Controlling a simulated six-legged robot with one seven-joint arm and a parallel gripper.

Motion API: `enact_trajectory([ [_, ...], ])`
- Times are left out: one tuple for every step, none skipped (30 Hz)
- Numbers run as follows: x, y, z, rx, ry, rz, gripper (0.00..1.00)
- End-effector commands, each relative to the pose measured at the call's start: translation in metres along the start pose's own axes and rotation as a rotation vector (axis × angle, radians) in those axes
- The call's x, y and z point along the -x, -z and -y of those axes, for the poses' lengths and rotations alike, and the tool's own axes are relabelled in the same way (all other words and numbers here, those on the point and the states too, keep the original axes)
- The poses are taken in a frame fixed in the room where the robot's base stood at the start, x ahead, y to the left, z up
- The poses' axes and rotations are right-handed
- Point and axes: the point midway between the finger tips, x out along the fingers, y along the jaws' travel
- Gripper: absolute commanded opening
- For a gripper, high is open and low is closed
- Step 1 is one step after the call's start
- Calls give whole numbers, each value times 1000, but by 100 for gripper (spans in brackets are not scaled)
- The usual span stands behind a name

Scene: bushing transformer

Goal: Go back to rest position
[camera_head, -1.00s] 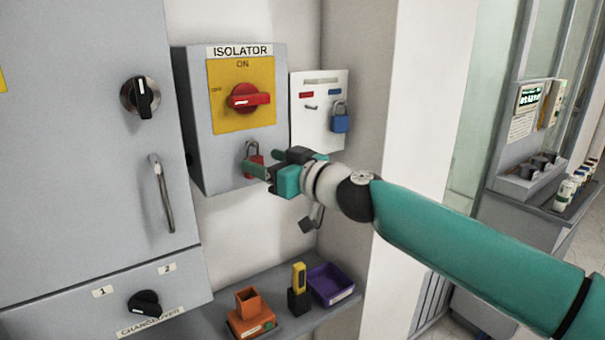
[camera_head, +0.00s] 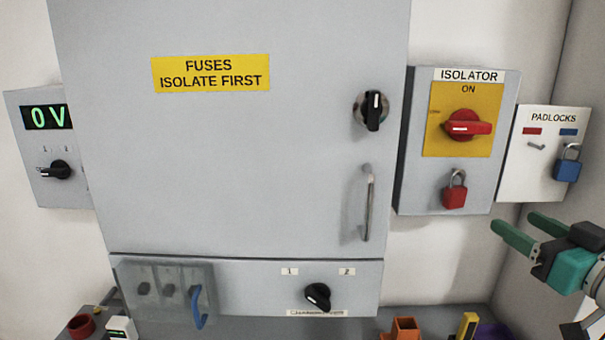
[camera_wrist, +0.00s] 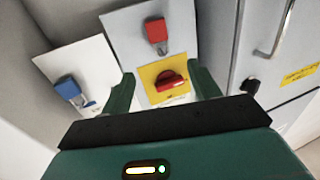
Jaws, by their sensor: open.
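My gripper (camera_head: 520,230) is at the right edge of the head view, its two green fingers apart and nothing between them. In the wrist view my gripper (camera_wrist: 165,88) is open, with the isolator box (camera_wrist: 178,42) beyond the fingers. The isolator box (camera_head: 410,185) carries a red handle (camera_head: 468,125) on a yellow plate, labelled ON. A red padlock (camera_head: 454,194) hangs at its lower front, apart from my gripper. The red padlock also shows in the wrist view (camera_wrist: 156,32).
A blue padlock (camera_head: 567,168) hangs on the PADLOCKS board (camera_head: 530,180). The large fuse cabinet (camera_head: 220,160) fills the middle. A 0 V meter box (camera_head: 50,115) is at left. A shelf (camera_head: 260,325) below holds an orange holder (camera_head: 405,328) and other small items.

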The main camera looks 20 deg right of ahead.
Motion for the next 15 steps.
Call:
enact_trajectory([
  [-2, 0, 5, 2, 7, 8, 61],
  [-3, -1, 10, 4, 15, 16, 61],
  [-6, -1, 20, 5, 31, 34, 61],
  [-9, -3, 30, 6, 47, 52, 61],
  [-13, -5, 43, 8, 66, 77, 61],
  [-18, -9, 63, 9, 94, 118, 61],
  [-22, -14, 80, 10, 116, 157, 61],
  [-27, -21, 98, 9, 138, 201, 61],
  [-32, -32, 123, 8, 165, 269, 61],
  [-35, -42, 141, 7, 181, 324, 61],
  [-37, -54, 159, 7, 195, 385, 61],
  [-39, -70, 181, 4, 204, 467, 61],
  [-40, -85, 197, 4, 207, 534, 61],
  [-39, -99, 211, 3, 204, 602, 61],
  [-37, -120, 228, 3, 192, 693, 61],
])
